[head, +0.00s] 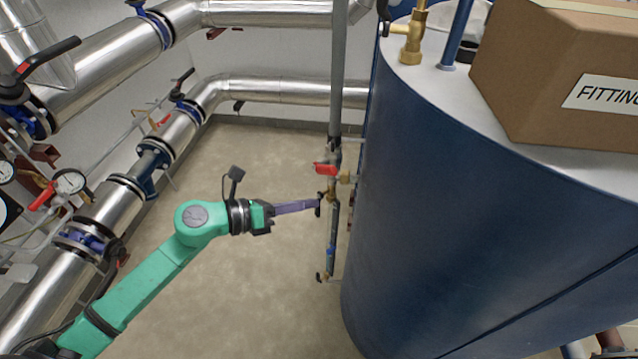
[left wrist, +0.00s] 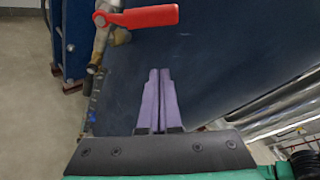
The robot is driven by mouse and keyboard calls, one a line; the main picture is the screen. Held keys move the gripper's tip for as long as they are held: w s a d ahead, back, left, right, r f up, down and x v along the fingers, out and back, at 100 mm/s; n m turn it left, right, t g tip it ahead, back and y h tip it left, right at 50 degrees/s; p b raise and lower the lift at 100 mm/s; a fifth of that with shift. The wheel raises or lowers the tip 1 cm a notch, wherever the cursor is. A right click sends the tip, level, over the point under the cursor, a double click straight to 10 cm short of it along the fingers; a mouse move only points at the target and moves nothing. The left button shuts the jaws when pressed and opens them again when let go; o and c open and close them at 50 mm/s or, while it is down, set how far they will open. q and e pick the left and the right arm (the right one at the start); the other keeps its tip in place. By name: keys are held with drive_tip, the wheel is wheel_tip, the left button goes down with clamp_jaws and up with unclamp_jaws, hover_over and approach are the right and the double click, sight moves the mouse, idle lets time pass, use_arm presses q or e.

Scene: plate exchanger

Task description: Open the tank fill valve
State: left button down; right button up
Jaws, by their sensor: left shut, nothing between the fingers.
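A valve with a red lever handle (head: 326,169) sits on the grey vertical pipe (head: 337,80) beside the blue tank (head: 450,200). In the left wrist view the red lever (left wrist: 145,17) sticks out to the right from its valve body, across the line of the piping. I take this to be the fill valve; no label on it is readable. My left gripper (head: 316,204) is shut and empty. Its purple fingers lie just below the red lever in the head view and apart from it in the left wrist view (left wrist: 158,72). My right gripper is not in view.
A sight tube (head: 331,245) with small cocks runs down the tank side, close to my left fingertips. A cardboard box (head: 560,80) and a brass fitting (head: 412,45) stand on the tank top. Large metal pipes (head: 110,200) line the left. The floor between is clear.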

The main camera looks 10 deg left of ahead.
sight(325, 174)
use_arm(q)
drive_tip(key=w+p, duration=0.1)
drive_tip(key=w+d+r, duration=0.1)
drive_tip(key=w, duration=0.1)
drive_tip(key=w+d+p, duration=0.1)
drive_tip(key=shift+w+d+r+p, duration=0.25)
drive_tip(key=shift+w+r+p, duration=0.05)
drive_tip(key=shift+r, duration=0.1)
drive_tip(key=shift+w+a+r+n+h, duration=0.2)
drive_tip(key=shift+r+n+h, duration=0.1)
drive_tip(key=shift+r+n, duration=0.35)
drive_tip(key=shift+w+a+r+n+h, duration=0.15)
drive_tip(key=shift+r+n+h, duration=0.15)
drive_tip(key=shift+n, duration=0.15)
drive_tip(key=shift+w+a+r+n+h+b, duration=0.3)
drive_tip(key=shift+r+n, duration=0.15)
drive_tip(key=shift+n, duration=0.3)
drive_tip(key=shift+w+a+r+n+h+b, duration=0.25)
drive_tip(key=shift+r+n, duration=0.2)
drive_tip(key=shift+n, duration=0.3)
drive_tip(key=shift+g, duration=0.3)
drive_tip(key=shift+f, duration=0.1)
